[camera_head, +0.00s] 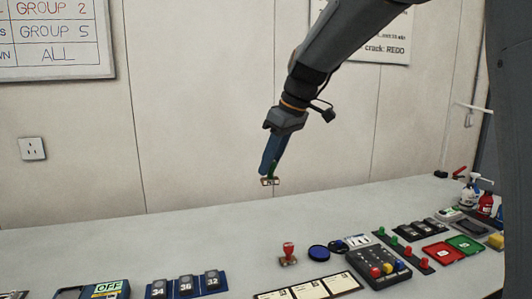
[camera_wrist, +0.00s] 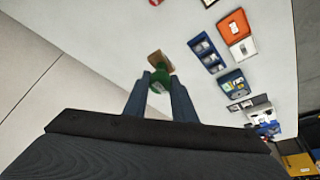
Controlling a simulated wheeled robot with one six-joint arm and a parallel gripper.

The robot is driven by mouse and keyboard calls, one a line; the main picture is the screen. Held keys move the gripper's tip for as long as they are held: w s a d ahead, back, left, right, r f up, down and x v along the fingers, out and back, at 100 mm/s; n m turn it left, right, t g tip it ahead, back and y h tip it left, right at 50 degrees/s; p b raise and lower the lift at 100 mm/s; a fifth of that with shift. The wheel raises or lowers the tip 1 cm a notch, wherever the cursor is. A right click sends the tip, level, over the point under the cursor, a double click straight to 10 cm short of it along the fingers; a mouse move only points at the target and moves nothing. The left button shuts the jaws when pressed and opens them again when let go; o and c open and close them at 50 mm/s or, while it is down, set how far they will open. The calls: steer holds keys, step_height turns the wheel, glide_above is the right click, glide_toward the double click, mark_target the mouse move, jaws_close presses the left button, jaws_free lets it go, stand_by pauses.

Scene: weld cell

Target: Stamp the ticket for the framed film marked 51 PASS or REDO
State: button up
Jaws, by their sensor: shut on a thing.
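My gripper (camera_head: 273,166) is shut on a green-handled stamp (camera_head: 270,181) and holds it in the air above the table, near the wall. In the wrist view the fingers close on the green handle (camera_wrist: 158,80), and its tan base shows beyond them. A red-handled stamp (camera_head: 288,254) stands on the table. A blue round pad (camera_head: 318,253) lies to its right. A row of cream tickets (camera_head: 310,290) lies in front. Dark framed films (camera_head: 186,285) marked 34, 36 and 32 sit on blue holders. I cannot make out a film marked 51.
A dark box with coloured knobs (camera_head: 381,264), a red tray (camera_head: 442,253) and a green tray (camera_head: 465,244) stand to the right, with bottles (camera_head: 471,192) beyond. A wall notice (camera_head: 385,40) reads "crack: REDO".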

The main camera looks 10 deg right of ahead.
steer(key=shift+w+d+f+m+t+h+p, duration=0.4)
steer(key=shift+d+f+m+p, duration=0.7)
steer(key=shift+d+f, duration=2.15)
steer(key=shift+w+d+f+m+t+h+p, duration=0.2)
steer(key=shift+d+f+m+h+p, duration=0.35)
steer(key=shift+d+f+m, duration=2.65)
steer(key=shift+w+d+f+n+t+h+p, duration=0.3)
steer(key=shift+d+f+p, duration=0.85)
steer(key=shift+f, duration=4.15)
steer(key=shift+d+b, duration=0.25)
steer(key=shift+b, duration=0.05)
steer(key=shift+f+b, duration=0.6)
steer(key=shift+b, duration=0.15)
step_height(320, 180, up, 7)
steer(key=p, duration=0.5)
